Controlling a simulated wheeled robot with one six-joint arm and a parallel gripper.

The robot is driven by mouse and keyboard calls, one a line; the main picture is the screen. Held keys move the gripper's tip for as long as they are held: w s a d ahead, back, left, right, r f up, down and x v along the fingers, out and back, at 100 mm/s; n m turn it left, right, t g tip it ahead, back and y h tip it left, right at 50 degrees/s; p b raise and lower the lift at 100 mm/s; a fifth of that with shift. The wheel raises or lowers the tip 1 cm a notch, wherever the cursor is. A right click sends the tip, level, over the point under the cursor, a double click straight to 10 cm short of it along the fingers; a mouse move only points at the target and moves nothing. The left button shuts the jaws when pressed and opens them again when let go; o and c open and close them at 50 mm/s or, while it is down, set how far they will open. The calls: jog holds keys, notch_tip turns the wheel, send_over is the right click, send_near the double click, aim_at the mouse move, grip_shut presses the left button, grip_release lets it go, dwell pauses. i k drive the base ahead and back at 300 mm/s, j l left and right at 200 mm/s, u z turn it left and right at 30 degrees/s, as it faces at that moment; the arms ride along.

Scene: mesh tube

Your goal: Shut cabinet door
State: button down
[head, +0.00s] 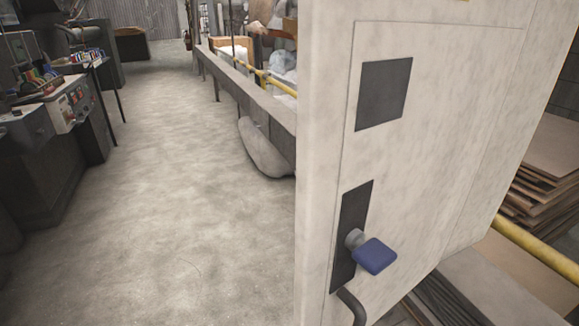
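A large off-white cabinet door or panel (440,130) stands upright close in front of me on the right in the head view. It has a dark square plate (384,93), a dark upright plate (346,245) with a blue knob or key handle (374,256), and a dark curved handle (351,306) at the bottom edge. I cannot tell from this view how far the door stands open. The inside of the cabinet is not visible. My gripper is not in view.
Grey floor (170,200) is clear on the left and middle. A low rail (250,95) with a grey sack-like thing (262,148) runs behind the door. Machines with a control box (72,108) line the left. Stacked boards (545,175) and a yellow bar (535,245) are at right.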

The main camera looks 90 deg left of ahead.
aim_at(399, 103)
jog(key=u, duration=1.85)
